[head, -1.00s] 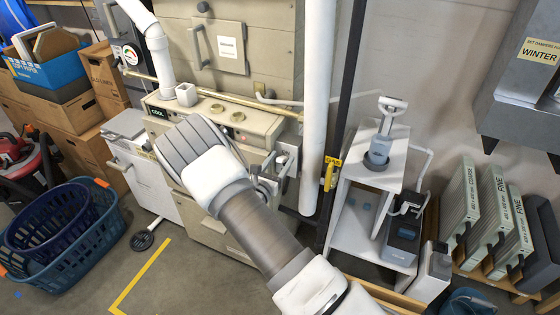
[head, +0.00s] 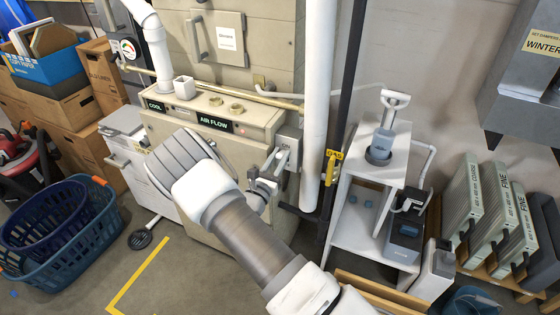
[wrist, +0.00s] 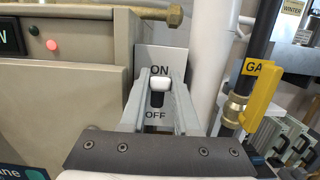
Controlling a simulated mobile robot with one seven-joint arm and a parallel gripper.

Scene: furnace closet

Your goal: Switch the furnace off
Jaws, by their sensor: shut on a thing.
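The furnace (head: 215,160) is the beige cabinet in the head view, with COOL and AIR FLOW labels. Its switch plate (wrist: 178,62) is on the right side, marked ON above and OFF below. The switch lever (wrist: 160,84) has a white cap and a dark stem; the cap sits just under the word ON. My gripper (wrist: 160,92) is shut on the lever, one finger on each side. In the head view, my gripper (head: 278,162) is at the furnace's right side, and the lever is hard to make out there.
A red light (wrist: 51,45) glows on the furnace front. A yellow GAS valve handle (head: 331,166) on a black pipe and a white pipe (head: 318,100) stand close right of the switch. A white shelf (head: 360,220) is farther right. Blue baskets (head: 75,240) stand left on the floor.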

